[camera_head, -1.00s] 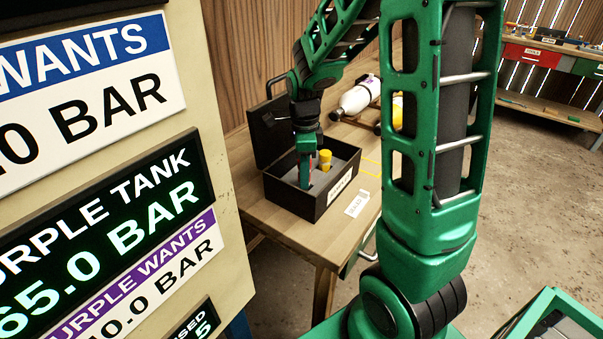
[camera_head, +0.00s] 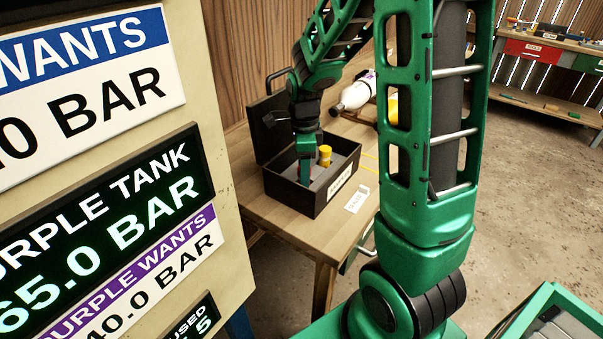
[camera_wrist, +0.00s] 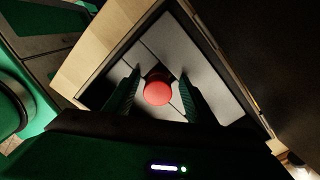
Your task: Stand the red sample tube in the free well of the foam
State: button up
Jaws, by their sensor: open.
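The red sample tube (camera_wrist: 157,92) shows in the wrist view as a round red top, seen end-on. It lies between the two fingers of my open gripper (camera_wrist: 158,78), with foam on both sides and a dark well opening at its far edge. How deep it sits is hard to tell. In the head view my gripper (camera_head: 305,172) points down into the open black case, and the tube is mostly hidden by it. The grey foam (camera_wrist: 205,68) fills the case. A yellow-capped tube (camera_head: 325,155) stands in the foam just right of my gripper.
The black case (camera_head: 325,194) stands on a wooden table (camera_head: 290,232), its lid (camera_head: 272,132) open at the back left. A white bottle (camera_head: 356,92) lies behind. A large display panel (camera_head: 110,200) fills the left.

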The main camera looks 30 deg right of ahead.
notch_tip(320, 180, up, 11)
jog(key=shift+f, duration=0.15)
jog(key=s+d+n, duration=0.2)
jog(key=s+n, duration=0.6)
jog(key=s, duration=0.4)
jog(key=s+d+n, duration=0.1)
jog(key=s+n, duration=0.8)
jog(key=s, duration=0.4)
jog(key=shift+d+f, duration=0.2)
jog(key=shift+d, duration=0.2)
jog(key=shift+w+f, duration=0.25)
jog(key=shift+w, duration=0.4)
